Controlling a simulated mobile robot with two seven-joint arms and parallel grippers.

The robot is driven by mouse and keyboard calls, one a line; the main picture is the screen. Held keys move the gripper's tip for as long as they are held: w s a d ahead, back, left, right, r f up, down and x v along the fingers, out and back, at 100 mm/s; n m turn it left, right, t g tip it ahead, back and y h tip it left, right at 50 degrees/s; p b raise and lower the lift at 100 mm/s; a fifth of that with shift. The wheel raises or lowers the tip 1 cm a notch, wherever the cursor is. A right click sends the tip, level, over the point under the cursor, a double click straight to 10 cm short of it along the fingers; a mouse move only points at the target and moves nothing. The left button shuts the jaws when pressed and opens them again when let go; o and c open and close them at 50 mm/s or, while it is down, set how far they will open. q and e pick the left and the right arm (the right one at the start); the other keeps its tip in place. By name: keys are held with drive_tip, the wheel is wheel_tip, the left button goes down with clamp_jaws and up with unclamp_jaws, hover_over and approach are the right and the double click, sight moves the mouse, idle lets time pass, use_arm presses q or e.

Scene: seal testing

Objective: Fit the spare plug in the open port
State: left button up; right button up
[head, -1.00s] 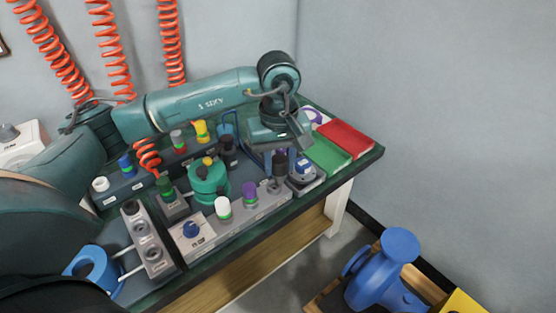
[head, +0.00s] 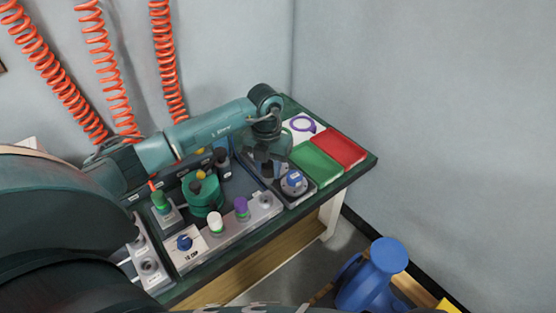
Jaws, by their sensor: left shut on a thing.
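My left gripper (head: 271,150) hangs over the back right of the bench, above a dark tray. It is shut on a dark plug (head: 267,169), mostly hidden by the gripper, so its hold and tilt are hard to see. The grey port block (head: 228,227) lies along the front of the bench. A white-topped plug (head: 215,222) and a purple-topped plug (head: 241,207) stand in it. Its right end has an open port (head: 265,200), in front of and below my gripper. My right gripper is not in view.
A round blue-topped gauge (head: 294,182) stands right of the open port. Green (head: 318,163) and red (head: 340,146) trays lie farther right. A green round canister (head: 203,196) stands behind the block. A blue pump (head: 373,275) stands on the floor.

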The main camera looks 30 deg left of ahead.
sight(264, 176)
use_arm(q)
drive_tip(key=n, duration=0.1)
drive_tip(key=a+f+n, duration=0.1)
drive_tip(key=n, duration=0.1)
drive_tip(key=shift+a, duration=0.1)
drive_tip(key=shift+s+f+b, duration=0.1)
drive_tip(key=shift+f+b, duration=1.2)
drive_tip(key=shift+f, duration=0.35)
drive_tip(key=shift+f+b, duration=0.5)
drive_tip(key=shift+f, duration=0.15)
drive_tip(key=shift+f+b, duration=0.3)
drive_tip(key=shift+f, duration=0.05)
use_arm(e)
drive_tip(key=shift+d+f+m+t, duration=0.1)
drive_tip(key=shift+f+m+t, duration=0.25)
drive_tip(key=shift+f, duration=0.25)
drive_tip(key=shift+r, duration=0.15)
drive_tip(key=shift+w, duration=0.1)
use_arm(q)
drive_tip(key=shift+f, duration=0.35)
drive_tip(key=shift+f+b, duration=0.4)
drive_tip(key=shift+f, duration=0.05)
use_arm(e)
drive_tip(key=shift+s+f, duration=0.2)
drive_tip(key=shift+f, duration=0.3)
